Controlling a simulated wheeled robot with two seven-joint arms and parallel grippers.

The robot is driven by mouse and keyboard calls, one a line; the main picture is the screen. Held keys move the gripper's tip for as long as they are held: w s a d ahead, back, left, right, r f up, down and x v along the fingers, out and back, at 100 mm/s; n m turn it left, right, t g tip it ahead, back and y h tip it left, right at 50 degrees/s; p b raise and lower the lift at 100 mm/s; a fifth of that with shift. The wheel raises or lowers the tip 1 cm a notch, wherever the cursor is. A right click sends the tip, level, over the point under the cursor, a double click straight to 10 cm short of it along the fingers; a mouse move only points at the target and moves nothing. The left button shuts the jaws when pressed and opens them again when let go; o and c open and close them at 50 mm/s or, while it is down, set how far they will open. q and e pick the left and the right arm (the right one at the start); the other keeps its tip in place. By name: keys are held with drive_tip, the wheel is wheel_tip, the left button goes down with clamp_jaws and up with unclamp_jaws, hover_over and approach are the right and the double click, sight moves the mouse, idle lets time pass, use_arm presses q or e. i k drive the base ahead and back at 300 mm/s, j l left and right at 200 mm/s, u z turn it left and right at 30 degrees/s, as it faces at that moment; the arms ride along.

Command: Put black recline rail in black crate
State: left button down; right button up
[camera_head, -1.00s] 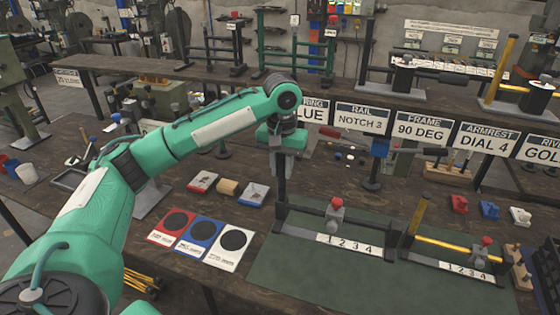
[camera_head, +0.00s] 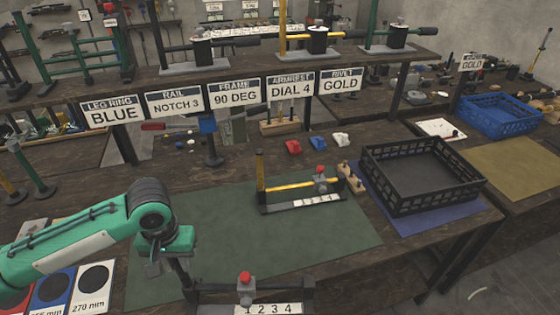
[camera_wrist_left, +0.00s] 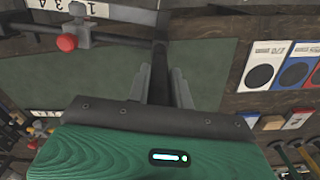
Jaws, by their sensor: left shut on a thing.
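The black recline rail (camera_head: 210,297) has a dark bar, a red-topped slider and a 1 2 3 4 plate. It is at the bottom of the head view, in front of the green mat and partly cut off. My left gripper (camera_head: 180,264) is shut on its dark upright post; in the left wrist view the fingers (camera_wrist_left: 166,86) close around the post (camera_wrist_left: 158,75). The rail appears held above the bench. The black crate (camera_head: 440,199) stands to the right on a blue mat, open and apparently empty, apart from the rail. My right gripper is not in view.
Red, blue and white pieces lie behind. A blue crate (camera_head: 500,118) stands farther right. Signs hang above.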

sight(407, 169)
drive_tip(key=i+l+z, duration=0.15)
drive_tip(key=l, duration=0.35)
drive_tip(key=i+l+z, duration=0.15)
drive_tip(key=l, duration=0.3)
drive_tip(key=i+l+z, duration=0.35)
drive_tip(key=i+l, duration=0.25)
drive_tip(key=l, duration=0.2)
